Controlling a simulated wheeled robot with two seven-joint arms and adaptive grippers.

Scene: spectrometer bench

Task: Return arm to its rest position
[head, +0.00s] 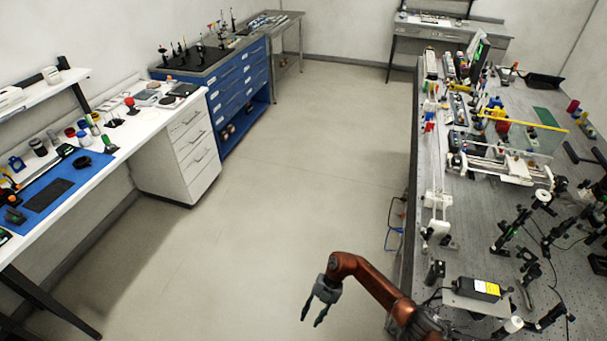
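My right arm (375,284), copper-brown, comes in from the bottom right and bends over at its top. My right gripper (312,321) hangs at its end, pointing down over the bare floor left of the optical bench. My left arm and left gripper are out of view.
The optical bench (405,262) on the right is crowded with mounts, posts and a black box with a yellow label (479,289). A white workbench (110,168) with a blue mat (75,178) and a blue drawer cabinet (236,95) stand left. The floor (270,200) between is clear.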

